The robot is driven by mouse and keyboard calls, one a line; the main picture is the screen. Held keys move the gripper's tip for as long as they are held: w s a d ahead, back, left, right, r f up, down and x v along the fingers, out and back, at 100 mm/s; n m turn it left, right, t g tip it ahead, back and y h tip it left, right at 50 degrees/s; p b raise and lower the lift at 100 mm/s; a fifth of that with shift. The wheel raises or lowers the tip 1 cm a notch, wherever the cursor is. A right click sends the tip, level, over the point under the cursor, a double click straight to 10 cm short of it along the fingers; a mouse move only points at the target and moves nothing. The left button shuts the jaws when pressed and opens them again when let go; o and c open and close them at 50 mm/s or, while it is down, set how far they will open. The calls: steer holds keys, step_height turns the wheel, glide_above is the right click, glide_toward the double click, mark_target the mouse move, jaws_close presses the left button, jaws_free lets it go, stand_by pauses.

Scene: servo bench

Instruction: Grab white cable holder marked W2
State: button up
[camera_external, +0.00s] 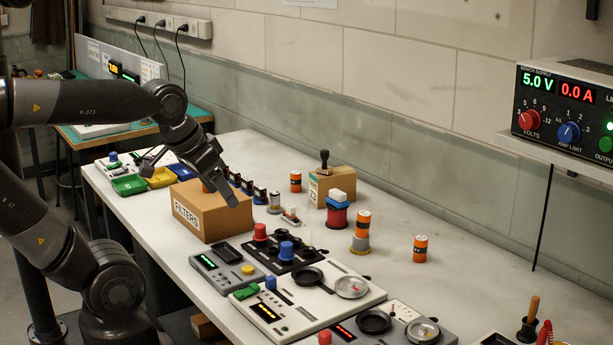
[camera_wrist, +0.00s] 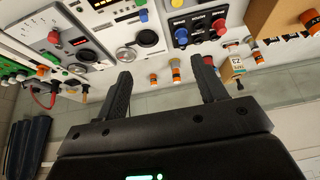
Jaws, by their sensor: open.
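I cannot read a W2 mark in either view, so I cannot tell which thing is the white cable holder. A small white piece (camera_external: 337,194) sits on a blue and red stack (camera_external: 337,214) beside a cardboard box. Another small white and red item (camera_external: 291,214) stands left of that stack. My gripper (camera_external: 231,199) hangs over the FILTERS box (camera_external: 212,212), pointing down and to the right. In the wrist view my gripper (camera_wrist: 163,84) has its two fingers wide apart, with nothing held between them.
Orange and black cylinders (camera_external: 420,248) stand along the wall side of the bench. Panels with knobs and dials (camera_external: 310,298) fill the front. A power supply (camera_external: 565,110) juts out at the right. The bench between the cylinders and the right end is mostly clear.

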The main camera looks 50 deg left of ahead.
steer(key=shift+c, duration=0.4)
steer(key=shift+c, duration=1.2)
